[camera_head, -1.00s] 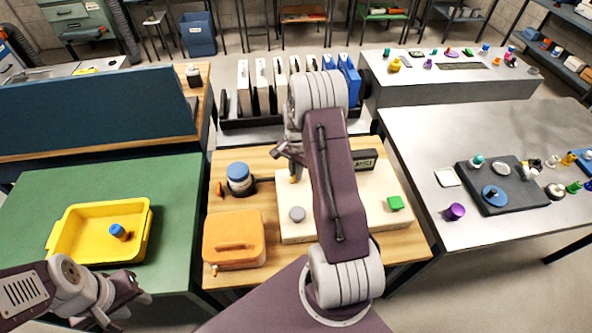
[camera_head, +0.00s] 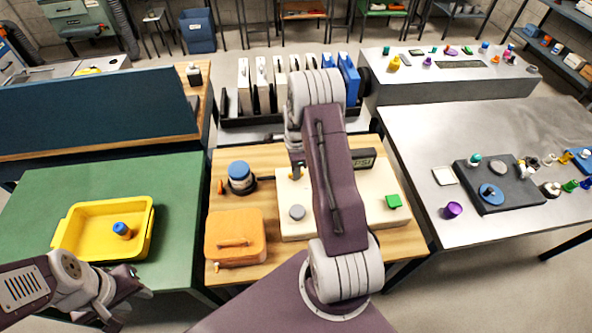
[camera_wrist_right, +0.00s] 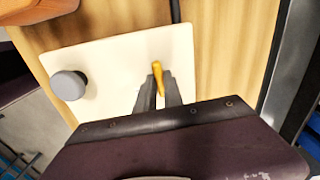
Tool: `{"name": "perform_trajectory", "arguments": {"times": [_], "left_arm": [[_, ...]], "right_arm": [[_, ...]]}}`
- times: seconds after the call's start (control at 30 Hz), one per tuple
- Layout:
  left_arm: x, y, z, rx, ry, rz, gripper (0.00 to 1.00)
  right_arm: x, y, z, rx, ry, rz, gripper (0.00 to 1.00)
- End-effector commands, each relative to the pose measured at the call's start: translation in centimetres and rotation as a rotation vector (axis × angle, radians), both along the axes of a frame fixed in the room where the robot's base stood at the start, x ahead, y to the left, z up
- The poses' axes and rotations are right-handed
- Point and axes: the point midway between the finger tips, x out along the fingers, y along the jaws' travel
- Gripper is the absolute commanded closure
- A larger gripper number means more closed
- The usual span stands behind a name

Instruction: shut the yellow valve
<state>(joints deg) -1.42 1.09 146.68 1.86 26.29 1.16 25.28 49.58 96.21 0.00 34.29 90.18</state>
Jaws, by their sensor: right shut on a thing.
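The yellow valve shows as a narrow yellow lever (camera_wrist_right: 160,78) on a cream board (camera_wrist_right: 115,62) in the right wrist view. In the head view my right arm and gripper hide most of it. My right gripper (camera_wrist_right: 158,92) is shut on the lever, with its fingertips around the lever's lower part. In the head view the right gripper (camera_head: 297,165) is over the far left part of the cream board (camera_head: 385,213). My left gripper (camera_head: 132,302) hangs at the lower left, empty, with its fingers apart, away from the valve.
A yellow tray (camera_head: 78,240) is on the green table. My right arm covers the board's middle.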

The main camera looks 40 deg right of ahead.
Motion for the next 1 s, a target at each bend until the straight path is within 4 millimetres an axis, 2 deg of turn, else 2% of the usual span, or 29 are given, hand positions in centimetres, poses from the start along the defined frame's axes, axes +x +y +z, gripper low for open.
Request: {"name": "perform_trajectory", "arguments": {"times": [0.3, 0.73, 0.77, 0.8, 0.83, 1.0], "left_arm": [[0.0, 0.0, 0.18, 0.0, 0.0, 0.0, 0.64], [0.0, 0.0, 0.18, 0.0, 0.0, 0.0, 0.64], [0.0, 0.0, 0.18, 0.0, 0.0, 0.0, 0.64], [0.0, 0.0, 0.18, 0.0, 0.0, 0.0, 0.64], [0.0, 0.0, 0.18, 0.0, 0.0, 0.0, 0.64], [0.0, 0.0, 0.16, 0.0, 0.0, 0.0, 0.64]], "right_arm": [[0.25, -0.14, 0.23, -0.004, -0.008, -0.07, 1.0], [0.28, -0.16, 0.25, -0.004, -0.009, -0.077, 1.0], [0.29, -0.15, 0.25, -0.004, -0.009, -0.077, 0.8], [0.29, -0.15, 0.25, -0.004, -0.009, -0.077, 0.69], [0.26, -0.13, 0.23, -0.003, -0.008, -0.076, 0.66], [0.15, -0.08, 0.13, -0.002, -0.004, -0.076, 0.66]]}}
